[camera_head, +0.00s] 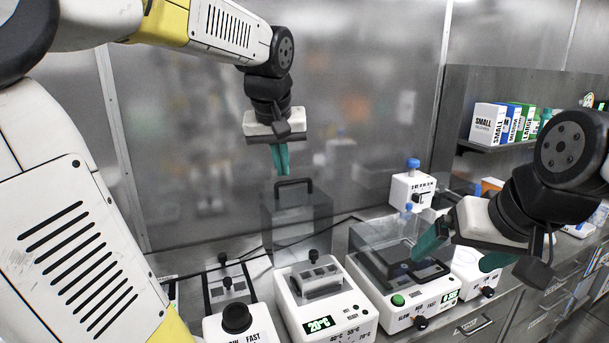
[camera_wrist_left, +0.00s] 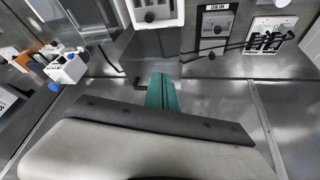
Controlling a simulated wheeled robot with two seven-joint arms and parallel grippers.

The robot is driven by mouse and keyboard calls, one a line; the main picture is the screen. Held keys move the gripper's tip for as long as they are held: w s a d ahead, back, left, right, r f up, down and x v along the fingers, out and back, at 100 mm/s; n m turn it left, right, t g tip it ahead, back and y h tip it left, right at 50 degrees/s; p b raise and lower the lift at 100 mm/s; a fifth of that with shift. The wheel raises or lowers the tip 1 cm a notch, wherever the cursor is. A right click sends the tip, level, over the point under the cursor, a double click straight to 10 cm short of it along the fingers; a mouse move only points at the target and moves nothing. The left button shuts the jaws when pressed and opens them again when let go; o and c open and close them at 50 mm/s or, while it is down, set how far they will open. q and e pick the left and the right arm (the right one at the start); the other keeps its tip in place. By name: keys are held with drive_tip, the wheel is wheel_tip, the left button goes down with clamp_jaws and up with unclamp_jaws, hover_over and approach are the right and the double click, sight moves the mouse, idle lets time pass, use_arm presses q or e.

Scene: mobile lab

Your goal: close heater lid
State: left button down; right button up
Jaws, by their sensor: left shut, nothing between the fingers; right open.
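The heater (camera_head: 322,306) is a white box with a green 20°C display, on the bench at the centre of the head view. Its see-through grey lid (camera_head: 297,222) stands upright at the back, open, with a black handle (camera_head: 293,183) on its top edge. My left gripper (camera_head: 281,172) points down just above the handle, shut and empty. In the left wrist view its green fingers (camera_wrist_left: 161,92) are together, and a white device (camera_wrist_left: 153,12) is at the top. My right gripper (camera_head: 458,252) is open at the right, over the neighbouring devices.
Right of the heater is a white shaker (camera_head: 408,312) with a clear cover. A white device with a black knob (camera_head: 237,322) stands on the left. A blue-capped white device (camera_head: 413,188) is behind. A metal wall (camera_head: 200,170) closes off the back. Boxes (camera_head: 488,124) sit on a shelf.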

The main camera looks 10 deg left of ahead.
use_arm(q)
drive_tip(key=w+a+n+y, duration=0.2)
drive_tip(key=w+n+y, duration=0.15)
drive_tip(key=w, duration=1.35)
hover_over(292, 194)
drive_tip(key=w+a, duration=0.2)
drive_tip(key=w, duration=0.1)
drive_tip(key=shift+n+g+h, duration=0.25)
drive_tip(key=shift+g+h, duration=0.05)
drive_tip(key=shift+h, duration=0.05)
drive_tip(key=f, duration=0.7)
drive_tip(key=shift+w+a+f, duration=0.15)
drive_tip(key=shift+a+f, duration=0.05)
drive_tip(key=shift+f, duration=0.2)
drive_tip(key=shift+s+d+f, duration=0.15)
drive_tip(key=shift+s+d, duration=0.3)
drive_tip(key=shift+s, duration=0.2)
drive_tip(key=shift+s+d+f, duration=0.15)
drive_tip(key=shift+s+d, duration=0.3)
drive_tip(key=shift+s, duration=0.15)
drive_tip(key=shift+s+d+f, duration=0.15)
drive_tip(key=shift+s+d, duration=0.05)
drive_tip(key=shift+s, duration=0.1)
